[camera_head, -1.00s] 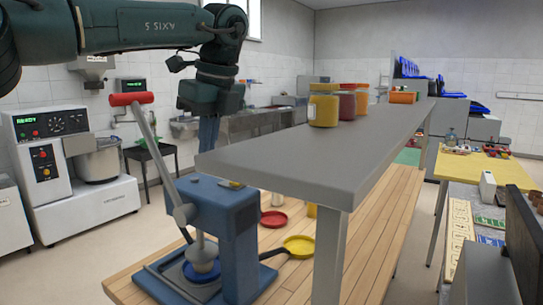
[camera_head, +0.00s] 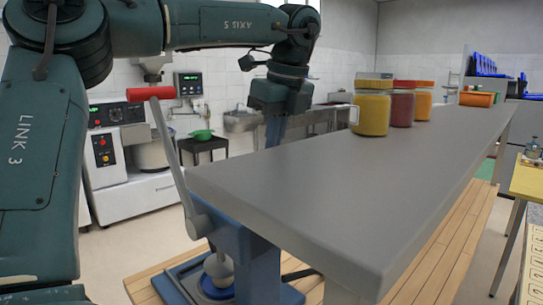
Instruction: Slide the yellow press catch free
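The blue press (camera_head: 258,268) stands on the wooden bench, partly covered by the grey shelf. Its long lever (camera_head: 172,145) rises to a red grip (camera_head: 151,93) at upper left. The press's round plunger (camera_head: 218,268) is down over a blue dish (camera_head: 214,288). The yellow catch on top of the press is hidden behind the shelf. My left gripper (camera_head: 275,130) points down beyond the shelf's far left edge, apart from the lever. Its fingers are dark and seen edge-on, so their opening cannot be told. My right gripper is out of view.
The grey shelf (camera_head: 330,185) crosses the view and blocks much of the press. Yellow (camera_head: 371,108), red (camera_head: 402,106) and orange (camera_head: 423,103) jars stand on it, with an orange tub (camera_head: 477,99) farther back. A white mixer (camera_head: 130,150) stands behind the lever.

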